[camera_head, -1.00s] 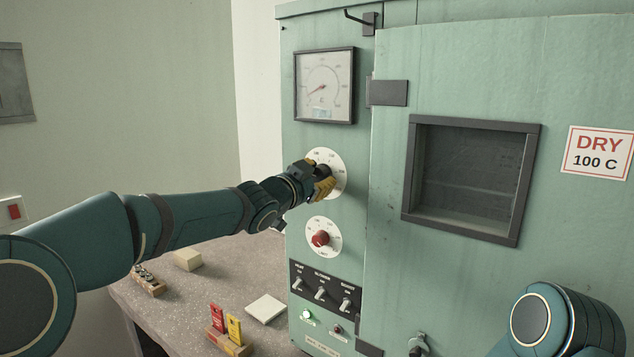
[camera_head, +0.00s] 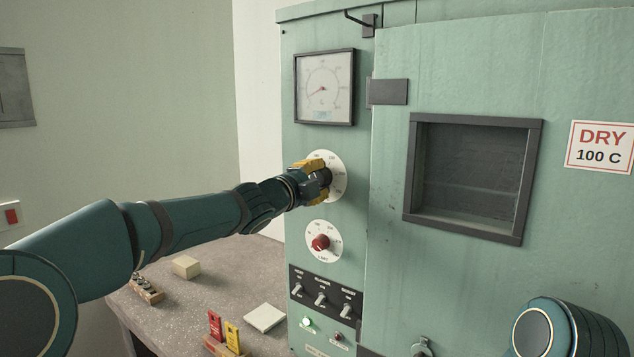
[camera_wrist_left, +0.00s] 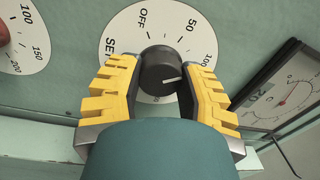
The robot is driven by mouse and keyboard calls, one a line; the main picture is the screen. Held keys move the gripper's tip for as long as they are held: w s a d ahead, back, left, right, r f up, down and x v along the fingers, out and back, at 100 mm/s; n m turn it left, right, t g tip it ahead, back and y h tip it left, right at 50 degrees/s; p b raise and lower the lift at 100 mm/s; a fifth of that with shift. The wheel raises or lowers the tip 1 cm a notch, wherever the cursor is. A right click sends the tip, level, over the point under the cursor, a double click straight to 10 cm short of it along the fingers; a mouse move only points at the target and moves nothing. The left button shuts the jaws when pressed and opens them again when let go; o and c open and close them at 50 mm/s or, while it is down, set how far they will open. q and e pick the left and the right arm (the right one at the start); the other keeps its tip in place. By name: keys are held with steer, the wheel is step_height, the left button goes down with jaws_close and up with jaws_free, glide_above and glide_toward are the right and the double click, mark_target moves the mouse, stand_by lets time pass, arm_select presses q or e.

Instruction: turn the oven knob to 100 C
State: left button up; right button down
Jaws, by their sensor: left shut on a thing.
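The black oven knob (camera_wrist_left: 160,72) sits on a white dial (camera_wrist_left: 125,30) printed OFF, 50 and SET; the dial also shows in the head view (camera_head: 338,166). My left gripper (camera_head: 322,180) is shut on the knob, its yellow fingers on either side of it; they show in the wrist view (camera_wrist_left: 162,85). The knob's white pointer line points right in the wrist view, toward one finger. That finger and my wrist hide part of the scale, so the number at the pointer cannot be read. My right gripper is out of view.
A lower dial with a red knob (camera_head: 320,242) sits beneath, above a switch panel (camera_head: 325,293). A gauge (camera_head: 324,88) is above. A sign (camera_head: 598,147) reads DRY 100 C. The bench holds a pale block (camera_head: 186,267), a white pad (camera_head: 265,318) and red and yellow tags (camera_head: 224,332).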

arm_select(q)
steer(key=shift+d+m, duration=0.1)
steer(key=shift+m, duration=0.8)
steer(key=o, duration=1.2)
steer(key=v, duration=1.2)
